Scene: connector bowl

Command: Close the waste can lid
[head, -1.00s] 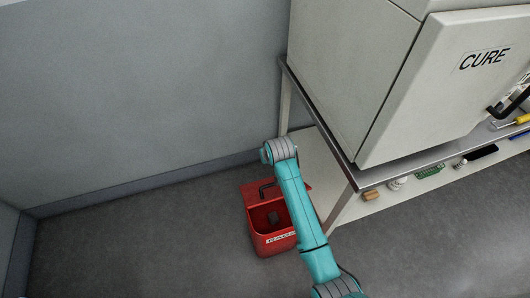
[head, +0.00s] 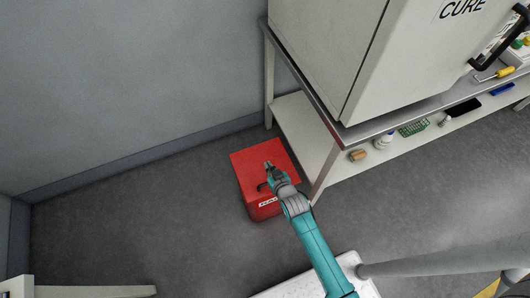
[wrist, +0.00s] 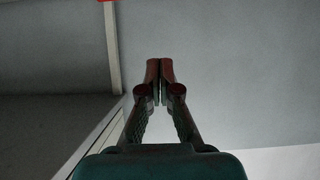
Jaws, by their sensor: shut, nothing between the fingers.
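The red waste can (head: 266,208) stands on the floor beside the bench in the head view. Its red lid (head: 253,159) lies flat over the top and looks closed. A dark handle (head: 263,186) shows at the lid's front part, partly behind my gripper. My gripper (head: 268,166) is shut and empty, over the lid in the head view; I cannot tell whether it touches it. In the wrist view my gripper (wrist: 160,64) shows its two fingers together with nothing between them, and only a sliver of red at the top edge.
A steel bench (head: 343,133) carries a large white cabinet (head: 335,45) marked CURE, right of the can. Its lower shelf (head: 300,137) holds several small items. A grey wall (head: 130,80) stands behind. The floor (head: 150,222) left of the can is clear.

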